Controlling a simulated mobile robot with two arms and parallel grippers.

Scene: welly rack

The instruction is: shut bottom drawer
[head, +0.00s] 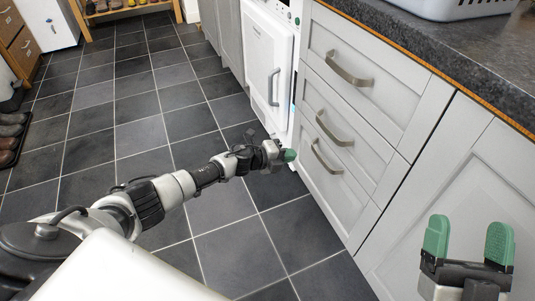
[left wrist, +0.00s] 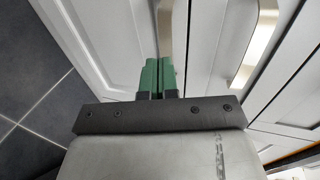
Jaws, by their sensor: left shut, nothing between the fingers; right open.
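The bottom drawer (head: 335,196) is the lowest of three pale grey drawer fronts in the head view. Its front looks flush or nearly flush with the fronts above; I cannot tell whether a small gap is left. Its metal bar handle (head: 326,158) is in view. My left gripper (head: 289,155) is shut and empty, with green fingertips by the left edge of the drawer front. In the left wrist view its fingers (left wrist: 157,75) point at the pale panelled fronts; contact is unclear. My right gripper (head: 468,242) is open and empty before the cabinet door at the right.
The middle handle (head: 335,128) and top handle (head: 350,69) stick out above. A white appliance (head: 268,65) stands left of the drawers. A dark worktop (head: 420,40) with a white basket (head: 440,8) is above. The tiled floor (head: 150,105) is clear in the middle.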

